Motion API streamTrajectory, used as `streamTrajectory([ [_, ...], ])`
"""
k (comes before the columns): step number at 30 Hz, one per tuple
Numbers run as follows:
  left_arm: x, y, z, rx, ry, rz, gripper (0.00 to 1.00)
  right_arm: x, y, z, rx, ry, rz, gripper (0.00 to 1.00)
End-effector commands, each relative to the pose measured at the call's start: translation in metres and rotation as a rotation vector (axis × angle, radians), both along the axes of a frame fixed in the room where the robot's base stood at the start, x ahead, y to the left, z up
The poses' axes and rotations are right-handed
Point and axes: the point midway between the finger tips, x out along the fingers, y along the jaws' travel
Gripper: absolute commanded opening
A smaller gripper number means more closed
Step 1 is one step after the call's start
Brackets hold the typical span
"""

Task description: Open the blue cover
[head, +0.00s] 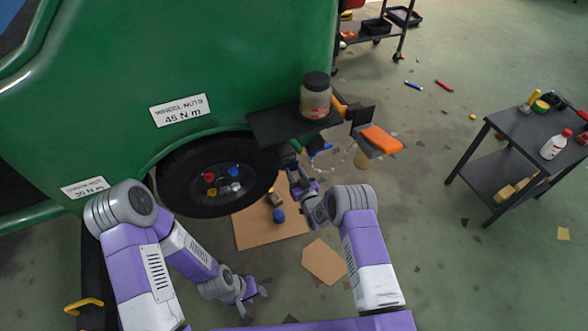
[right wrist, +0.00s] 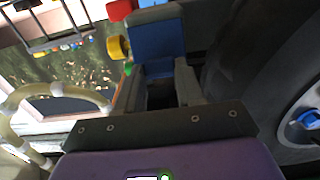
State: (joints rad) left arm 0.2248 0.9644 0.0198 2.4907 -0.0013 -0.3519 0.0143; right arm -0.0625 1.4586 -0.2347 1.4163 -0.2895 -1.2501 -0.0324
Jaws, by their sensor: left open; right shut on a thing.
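The blue cover (right wrist: 155,40) shows in the right wrist view as a blue panel just beyond and between my right gripper's fingers (right wrist: 159,72). In the head view a small blue piece under the black shelf, probably this cover, shows (head: 318,150) beside my right gripper (head: 297,168), whose fingers are partly hidden under the shelf. My right gripper is shut on the blue cover. I cannot tell how far the cover stands open. My left gripper (head: 255,290) is open and empty, low over the floor, well away from the cover.
The green vehicle's wheel (head: 203,166) with coloured nuts is left of my right gripper. Cardboard (head: 255,232) lies below. A dark cart (head: 535,135) stands right.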

Motion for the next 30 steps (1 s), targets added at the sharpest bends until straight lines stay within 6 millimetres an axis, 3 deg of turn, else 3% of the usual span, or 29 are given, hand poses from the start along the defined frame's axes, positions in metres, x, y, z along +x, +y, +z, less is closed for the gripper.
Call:
streamTrajectory([
  [12,0.0,0.0,0.0,0.0,0.0,0.0,0.43,-0.008,-0.003,-0.015,0.066,-0.201,-0.001,0.0],
  [29,0.0,0.0,0.0,0.0,0.0,0.0,0.43,-0.009,-0.003,-0.016,0.075,-0.234,0.0,0.0],
  [30,0.0,0.0,0.0,0.0,0.0,0.0,0.43,-0.009,-0.003,-0.017,0.075,-0.234,0.0,0.42],
])
